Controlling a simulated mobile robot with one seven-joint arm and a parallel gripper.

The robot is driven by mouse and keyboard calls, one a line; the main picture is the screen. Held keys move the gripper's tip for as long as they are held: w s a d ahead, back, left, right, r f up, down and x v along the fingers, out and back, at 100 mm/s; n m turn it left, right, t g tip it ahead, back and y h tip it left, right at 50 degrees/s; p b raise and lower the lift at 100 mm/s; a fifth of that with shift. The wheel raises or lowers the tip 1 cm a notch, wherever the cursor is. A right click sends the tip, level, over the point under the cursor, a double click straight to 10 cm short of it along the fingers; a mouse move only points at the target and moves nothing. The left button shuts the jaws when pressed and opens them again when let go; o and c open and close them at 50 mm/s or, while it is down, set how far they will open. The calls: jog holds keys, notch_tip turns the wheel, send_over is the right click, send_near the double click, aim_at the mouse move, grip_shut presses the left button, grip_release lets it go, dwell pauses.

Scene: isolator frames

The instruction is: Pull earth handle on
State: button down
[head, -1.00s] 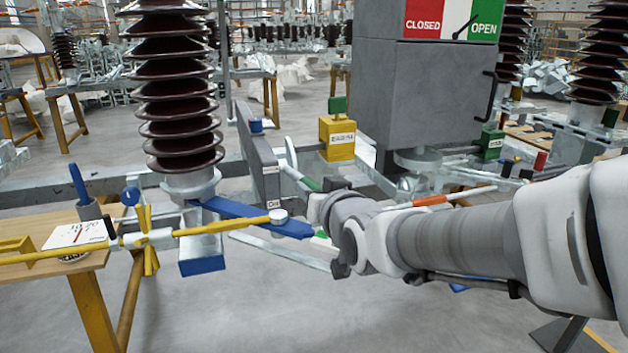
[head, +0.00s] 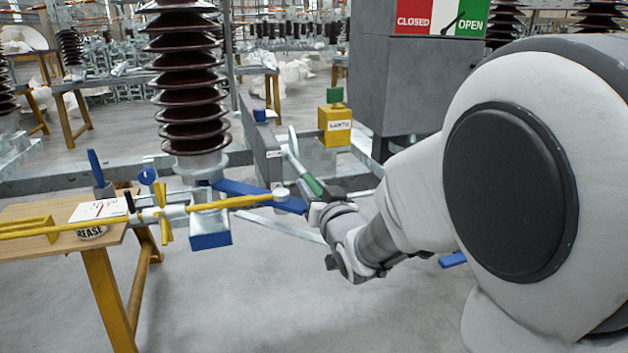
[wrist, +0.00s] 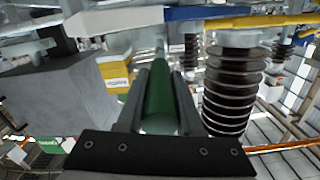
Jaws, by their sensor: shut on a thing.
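The earth handle is a pale rod with a green grip (head: 311,184), beside a grey upright plate (head: 262,150) with small white labels. The rod slopes down and right from the plate to the grip. My gripper (head: 322,193) is at the grip's lower end. In the wrist view, the green grip (wrist: 159,102) lies lengthwise between the two dark fingers, which are shut on it. The label wording is too small to read now, and my gripper partly hides the grip's end.
A blue bar (head: 250,194) and a yellow rod (head: 235,202) lie just left of my gripper. A brown ribbed insulator (head: 190,90) stands behind them. A yellow box (head: 335,125) and a grey cabinet (head: 400,75) stand behind. A wooden table (head: 60,220) is at left.

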jog(key=shift+f, duration=0.15)
dwell(0.4)
jog(key=c, duration=0.6)
grip_release()
jog(key=shift+s, duration=0.15)
